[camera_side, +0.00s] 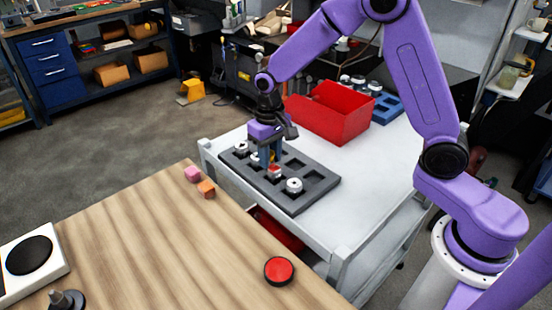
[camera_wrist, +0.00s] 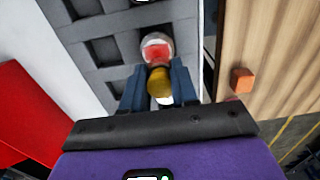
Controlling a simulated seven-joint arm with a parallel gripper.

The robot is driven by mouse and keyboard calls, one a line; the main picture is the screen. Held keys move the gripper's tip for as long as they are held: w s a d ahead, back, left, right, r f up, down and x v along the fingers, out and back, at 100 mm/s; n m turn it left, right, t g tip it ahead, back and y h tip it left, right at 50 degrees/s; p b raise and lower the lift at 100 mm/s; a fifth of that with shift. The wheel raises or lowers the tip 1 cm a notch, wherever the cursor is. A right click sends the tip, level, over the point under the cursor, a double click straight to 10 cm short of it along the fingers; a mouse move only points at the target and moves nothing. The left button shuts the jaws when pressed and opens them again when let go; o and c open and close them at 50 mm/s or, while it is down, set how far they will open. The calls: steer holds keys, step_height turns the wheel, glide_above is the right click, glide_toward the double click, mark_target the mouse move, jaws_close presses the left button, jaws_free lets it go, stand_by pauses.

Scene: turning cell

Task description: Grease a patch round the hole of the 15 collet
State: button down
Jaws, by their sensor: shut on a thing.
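My gripper (camera_side: 268,160) is over the dark grey tray (camera_side: 318,181), fingers pointing down. In the wrist view its blue fingers (camera_wrist: 158,78) are shut on a small yellow-handled tool (camera_wrist: 159,84). A red part with a pale, rounded rim (camera_wrist: 157,48) shows just beyond the yellow handle; the side view shows red (camera_side: 275,169) low beside the fingers. I cannot tell whether it touches a collet. White-topped collets stand in the tray, one to the left (camera_side: 241,147) and one to the right (camera_side: 294,185). No number is readable, so I cannot tell which is the 15 collet.
A red bin (camera_side: 330,112) stands behind the tray on the white cart (camera_side: 345,190), with a blue rack (camera_side: 388,108) beyond it. The wooden table (camera_side: 150,245) in front carries pink (camera_side: 193,174) and orange (camera_side: 207,188) blocks and a red button (camera_side: 279,270).

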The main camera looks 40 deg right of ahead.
steer(key=shift+r, duration=4.05)
